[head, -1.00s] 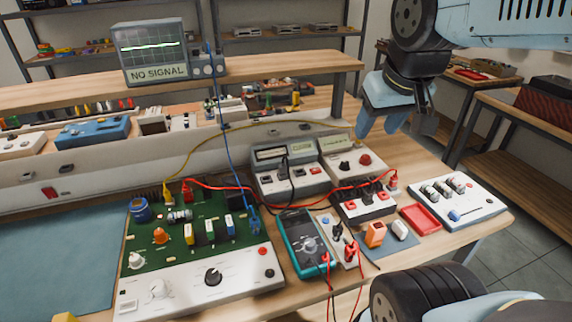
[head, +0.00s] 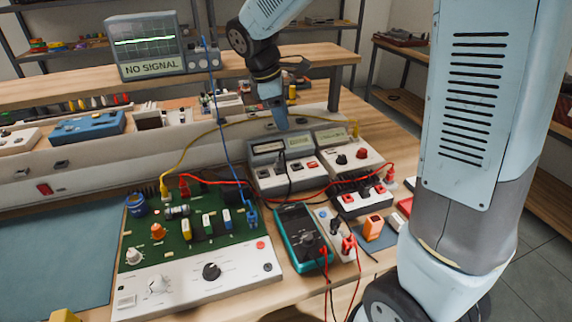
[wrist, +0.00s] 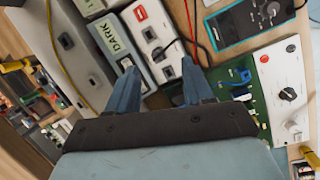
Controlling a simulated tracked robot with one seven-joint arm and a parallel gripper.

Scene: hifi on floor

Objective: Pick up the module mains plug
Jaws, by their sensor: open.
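In the wrist view the black plug (wrist: 158,54) shows ahead of my fingers, beside a square socket. My gripper (wrist: 158,82) is open and empty, its two blue fingers apart above the module's front panel. In the head view my gripper (head: 279,122) hangs just behind and above the module's display, apart from the plug.
A green circuit board (head: 190,235) lies at left and a teal multimeter (head: 302,238) in front. Red, yellow and blue leads cross the bench near the module. A second module (head: 345,155) stands close on the right. The oscilloscope (head: 155,45) is on the shelf behind.

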